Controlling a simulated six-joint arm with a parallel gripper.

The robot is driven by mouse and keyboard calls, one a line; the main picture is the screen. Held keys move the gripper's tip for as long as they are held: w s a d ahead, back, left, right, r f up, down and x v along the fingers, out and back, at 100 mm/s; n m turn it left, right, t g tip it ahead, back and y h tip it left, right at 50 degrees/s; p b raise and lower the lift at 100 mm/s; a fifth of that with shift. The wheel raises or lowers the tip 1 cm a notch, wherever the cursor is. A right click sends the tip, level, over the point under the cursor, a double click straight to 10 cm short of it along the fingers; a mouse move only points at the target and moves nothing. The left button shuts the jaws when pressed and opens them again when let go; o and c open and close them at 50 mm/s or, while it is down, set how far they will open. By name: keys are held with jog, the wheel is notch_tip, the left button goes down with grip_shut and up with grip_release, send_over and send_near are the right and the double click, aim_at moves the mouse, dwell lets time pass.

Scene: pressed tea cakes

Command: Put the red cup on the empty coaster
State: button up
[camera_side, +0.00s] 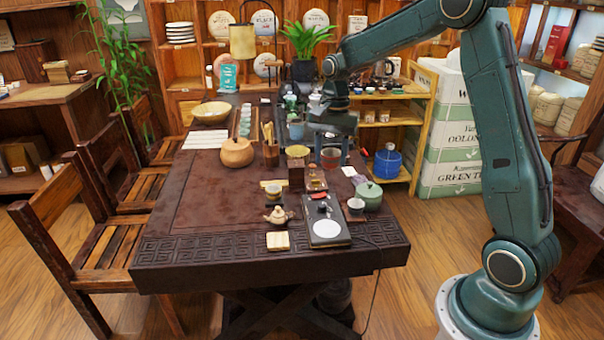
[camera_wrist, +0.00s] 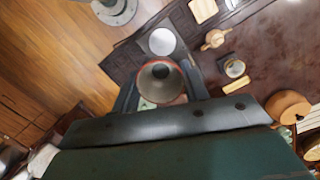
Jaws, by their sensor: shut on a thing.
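The red cup (camera_side: 331,157) is between the fingers of my gripper (camera_side: 332,152) over the right side of the dark table. In the wrist view the fingers grip both sides of the cup (camera_wrist: 160,92), whose inside looks grey. My gripper is shut on it, and any gap to the table is hard to judge. A pale slatted square coaster (camera_side: 278,241) lies bare near the table's front edge. It also shows at the top of the wrist view (camera_wrist: 203,10).
A small teapot (camera_side: 278,215) stands behind the bare coaster. A dark hotplate with a white disc (camera_side: 326,231) lies to its right.

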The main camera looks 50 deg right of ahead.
send_over(277, 240)
jog(key=f, duration=1.7)
jog(key=shift+w+d, duration=0.1)
jog(key=shift+d, duration=0.1)
jog(key=shift+f, duration=0.15)
jog(key=shift+f, duration=2.05)
jog(key=shift+f, duration=0.1)
jog(key=o, duration=1)
